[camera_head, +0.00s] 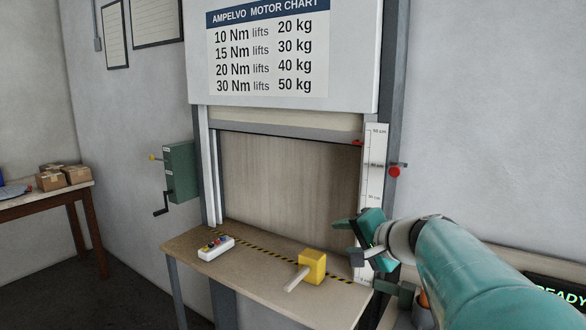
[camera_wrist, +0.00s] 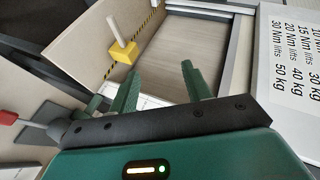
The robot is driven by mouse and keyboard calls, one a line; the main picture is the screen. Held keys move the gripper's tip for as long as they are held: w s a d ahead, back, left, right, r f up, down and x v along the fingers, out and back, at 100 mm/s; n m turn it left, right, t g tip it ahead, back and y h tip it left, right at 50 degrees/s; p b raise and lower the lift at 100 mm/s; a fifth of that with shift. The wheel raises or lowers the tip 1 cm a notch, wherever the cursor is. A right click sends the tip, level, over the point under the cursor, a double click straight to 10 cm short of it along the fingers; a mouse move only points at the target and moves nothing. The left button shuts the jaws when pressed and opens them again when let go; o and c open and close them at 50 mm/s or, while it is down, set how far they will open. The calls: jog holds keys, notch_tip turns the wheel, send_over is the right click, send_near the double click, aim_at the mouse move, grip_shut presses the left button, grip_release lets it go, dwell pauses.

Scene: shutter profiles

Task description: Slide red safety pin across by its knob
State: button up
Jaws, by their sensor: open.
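The red pin knob (camera_head: 395,171) sits on a short metal shaft at the right post of the shutter frame, beside the white height scale. In the wrist view a red knob (camera_wrist: 8,117) on a metal rod shows at the left edge, partly cut off. My gripper (camera_head: 346,240) is in front of the lower part of the scale, below and left of the knob and apart from it. Its two green fingers (camera_wrist: 160,72) are spread with nothing between them.
The shutter panel (camera_head: 290,185) stands behind a wooden bench (camera_head: 245,268). On the bench are a yellow block with a pale handle (camera_head: 313,264) and a white button box (camera_head: 216,247). A green crank box (camera_head: 182,172) is at the left post. The white scale (camera_head: 375,150) runs beside the knob.

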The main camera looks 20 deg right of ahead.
jog(key=w+d+r+m+t+h, duration=0.25)
jog(key=d+r+m, duration=0.2)
jog(key=d, duration=0.75)
jog(key=m+t+h, duration=0.2)
jog(key=m+t, duration=0.1)
send_near(396, 172)
jog(key=shift+n, duration=0.25)
jog(key=w, duration=1)
jog(key=shift+w+d+r, duration=0.1)
jog(key=shift+w+d, duration=0.25)
jog(key=shift+w, duration=0.05)
jog(key=shift+c, duration=0.4)
